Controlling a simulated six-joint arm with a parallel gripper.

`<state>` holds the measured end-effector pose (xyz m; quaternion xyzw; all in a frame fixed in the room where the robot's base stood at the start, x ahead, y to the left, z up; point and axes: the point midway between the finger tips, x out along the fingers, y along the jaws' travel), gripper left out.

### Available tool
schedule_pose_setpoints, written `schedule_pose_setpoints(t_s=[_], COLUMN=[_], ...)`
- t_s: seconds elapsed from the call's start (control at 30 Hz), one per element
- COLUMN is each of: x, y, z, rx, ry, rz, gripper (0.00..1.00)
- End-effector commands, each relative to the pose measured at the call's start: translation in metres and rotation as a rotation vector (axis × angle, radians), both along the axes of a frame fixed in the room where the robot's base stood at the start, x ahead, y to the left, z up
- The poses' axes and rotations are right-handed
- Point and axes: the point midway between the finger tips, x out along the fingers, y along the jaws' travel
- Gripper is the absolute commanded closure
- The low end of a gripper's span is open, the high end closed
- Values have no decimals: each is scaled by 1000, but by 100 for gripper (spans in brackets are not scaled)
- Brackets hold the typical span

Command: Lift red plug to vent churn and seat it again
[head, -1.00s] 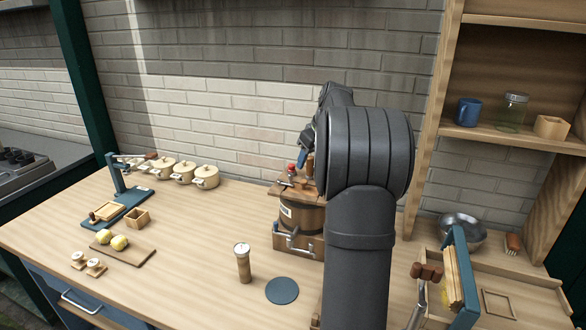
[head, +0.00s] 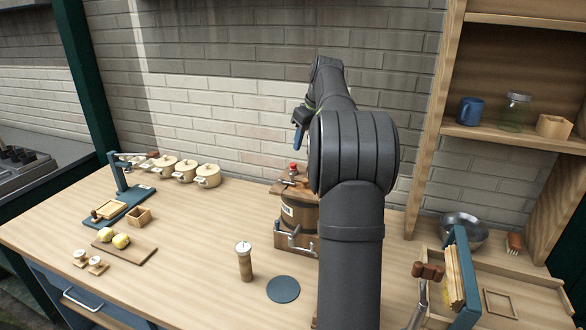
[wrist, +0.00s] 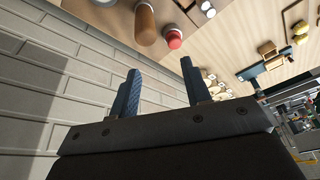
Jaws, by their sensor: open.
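The wooden churn (head: 301,218) stands on the table, partly hidden behind my arm. The red plug (head: 293,168) stands upright on top of the churn's lid; I cannot tell how deep it sits. In the wrist view the red plug (wrist: 174,39) shows beyond my fingers, beside a brown wooden post (wrist: 145,22). My gripper (head: 298,137) is above the lid, clear of the plug. In the wrist view its two blue fingers (wrist: 160,67) are spread apart with nothing between them.
A wood-and-white shaker (head: 244,262) and a round blue mat (head: 283,289) are in front of the churn. Several cream pots (head: 207,176) stand along the wall at left. A brick wall is close behind the churn. Shelves (head: 495,139) rise at right.

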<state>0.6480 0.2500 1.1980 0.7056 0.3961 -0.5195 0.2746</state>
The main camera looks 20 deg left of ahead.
Motion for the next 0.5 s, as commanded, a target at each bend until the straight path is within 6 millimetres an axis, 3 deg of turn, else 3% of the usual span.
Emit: schedule_pose_setpoints(t_s=[0.1, 0.3, 0.5], x=[-1, -14, -24], y=[14, 24, 26], z=[36, 82, 102], rx=[-50, -128, -164], ry=[32, 81, 101], rz=[-46, -150, -211], gripper=[56, 56, 56])
